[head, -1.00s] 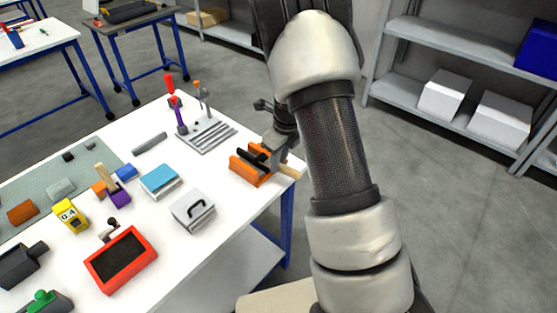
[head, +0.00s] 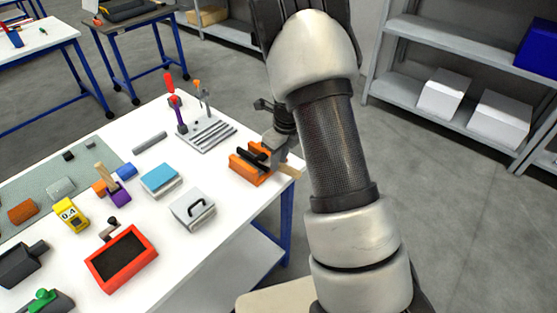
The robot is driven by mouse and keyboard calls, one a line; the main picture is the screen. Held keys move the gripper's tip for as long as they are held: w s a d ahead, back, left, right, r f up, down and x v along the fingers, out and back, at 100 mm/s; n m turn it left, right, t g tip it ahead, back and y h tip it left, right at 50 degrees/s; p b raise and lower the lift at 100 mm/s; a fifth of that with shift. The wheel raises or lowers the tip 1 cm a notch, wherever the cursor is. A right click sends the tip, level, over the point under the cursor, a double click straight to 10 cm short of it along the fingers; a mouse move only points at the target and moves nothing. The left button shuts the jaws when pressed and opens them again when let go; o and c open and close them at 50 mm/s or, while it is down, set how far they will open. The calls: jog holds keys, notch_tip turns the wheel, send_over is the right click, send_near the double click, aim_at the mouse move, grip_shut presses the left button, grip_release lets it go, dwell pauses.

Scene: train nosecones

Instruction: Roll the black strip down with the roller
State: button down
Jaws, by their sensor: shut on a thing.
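An orange fixture (head: 246,168) sits at the table's right edge, with the black strip (head: 258,151) across it, small in view. My gripper (head: 277,150) is at the right side of the fixture, low over it. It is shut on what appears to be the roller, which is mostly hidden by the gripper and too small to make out. A pale wooden piece (head: 291,172) sticks out under the gripper at the table edge. I cannot tell whether the roller touches the strip.
A slotted grey plate with upright tools (head: 205,134) stands behind the fixture. A grey box with a black handle (head: 193,209), a blue-topped block (head: 159,177) and a red tray (head: 121,260) lie to the left. The white tabletop (head: 225,230) is clear in front of the fixture.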

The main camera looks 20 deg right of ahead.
dwell(0.7)
jog(key=shift+w+a+p, duration=0.3)
jog(key=shift+w+p, duration=0.1)
jog(key=shift+w, duration=0.05)
jog(key=shift+w+a, duration=0.1)
jog(key=shift+w, duration=0.05)
dwell(0.6)
jog(key=shift+w+a+p, duration=0.25)
jog(key=shift+w+p, duration=0.1)
jog(key=shift+p, duration=0.1)
dwell(1.6)
jog(key=shift+w+a+p, duration=0.25)
jog(key=shift+w+p, duration=0.15)
jog(key=shift+p, duration=0.05)
jog(key=shift+w+a, duration=0.15)
jog(key=shift+w, duration=0.05)
dwell(0.6)
jog(key=shift+w+a+p, duration=0.2)
jog(key=shift+w+p, duration=0.1)
